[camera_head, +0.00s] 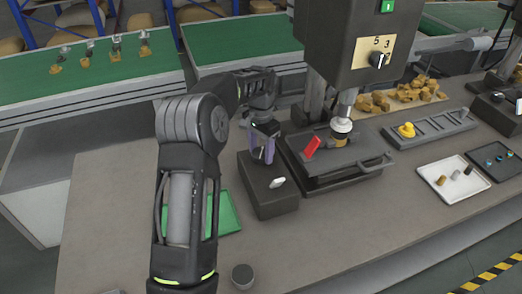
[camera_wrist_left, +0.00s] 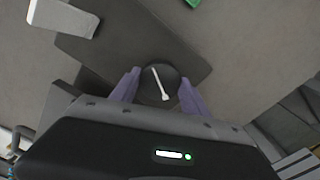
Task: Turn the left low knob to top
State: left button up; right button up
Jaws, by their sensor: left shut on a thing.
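A dark box (camera_head: 270,203) stands on the bench, left of the press. My left gripper (camera_head: 263,150), with purple fingers, reaches down at its far end. In the left wrist view, a round dark knob (camera_wrist_left: 150,90) with a white pointer line sits between the fingers of my left gripper (camera_wrist_left: 160,80), which are shut on its sides. The pointer runs slantwise from upper left to lower right in that view. The fingers hide this knob in the head view. A white lever-like knob (camera_head: 277,182) on the nearer part of the box also shows in the wrist view (camera_wrist_left: 62,17). My right gripper is out of view.
A press with a red piece (camera_head: 312,147) stands right of the box. Its upper housing carries a numbered dial (camera_head: 379,60). A green tray (camera_head: 229,220) lies partly behind my left arm. A small dark round object (camera_head: 242,276) is near the front. A white tray (camera_head: 459,194) lies right.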

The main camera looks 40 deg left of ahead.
aim_at(261, 153)
pick_arm(q)
jog(key=o, duration=1.4)
jog(key=shift+c, duration=0.2)
notch_tip(261, 153, up, 8)
jog(key=shift+f+b, duration=0.1)
jog(key=shift+b, duration=0.45)
